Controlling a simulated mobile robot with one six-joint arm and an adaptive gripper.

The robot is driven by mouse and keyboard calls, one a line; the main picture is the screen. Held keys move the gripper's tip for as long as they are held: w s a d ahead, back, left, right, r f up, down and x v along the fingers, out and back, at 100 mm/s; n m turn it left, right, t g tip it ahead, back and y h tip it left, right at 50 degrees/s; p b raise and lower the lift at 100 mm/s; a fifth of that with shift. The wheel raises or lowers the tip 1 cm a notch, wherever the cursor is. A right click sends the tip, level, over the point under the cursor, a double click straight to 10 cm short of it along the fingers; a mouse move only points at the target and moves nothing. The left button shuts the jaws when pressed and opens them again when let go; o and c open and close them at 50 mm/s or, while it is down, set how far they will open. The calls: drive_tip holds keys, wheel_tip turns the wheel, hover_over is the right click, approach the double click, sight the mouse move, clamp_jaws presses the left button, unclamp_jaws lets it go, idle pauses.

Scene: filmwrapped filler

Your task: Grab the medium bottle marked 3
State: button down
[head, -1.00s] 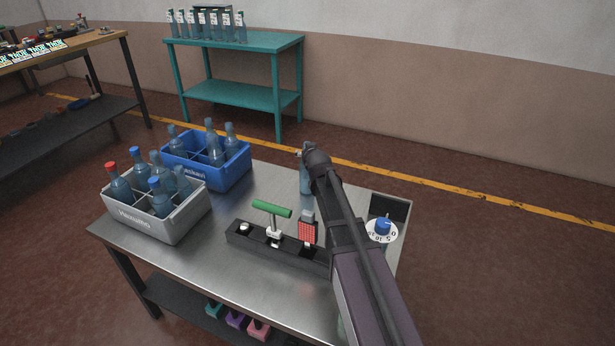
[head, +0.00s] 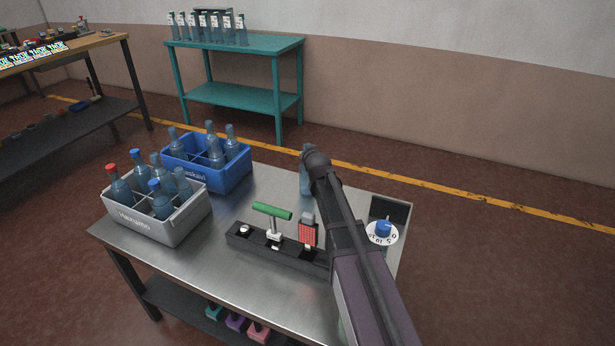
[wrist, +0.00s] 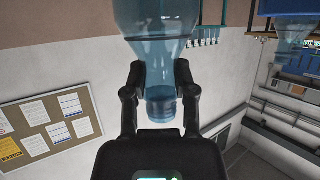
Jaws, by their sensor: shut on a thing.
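A translucent blue bottle (wrist: 156,22) fills the top of the wrist view, its neck between the two black fingers. My gripper (wrist: 160,80) is shut on this neck. In the head view the held bottle (head: 304,183) shows as a narrow blue strip beside my arm, over the far part of the metal table; most of it is hidden. I cannot tell whether its base touches the table. No number 3 mark is readable on it.
A grey crate (head: 150,228) and a blue crate (head: 222,181) with bottles stand on the table's left. A black fixture with a green handle (head: 272,211) is in the middle, a blue dial (head: 382,228) at right. A teal table (head: 240,44) with several bottles stands behind.

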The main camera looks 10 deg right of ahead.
drive_tip(key=shift+r, duration=0.1)
idle(0.3)
wheel_tip(320, 180, up, 3)
drive_tip(key=p, duration=0.3)
drive_tip(key=shift+r+p, duration=0.15)
drive_tip(key=shift+p, duration=0.15)
drive_tip(key=s+r+p, duration=0.1)
drive_tip(key=s, duration=1.5)
drive_tip(key=shift+a+r, duration=0.25)
drive_tip(key=shift+a, duration=0.15)
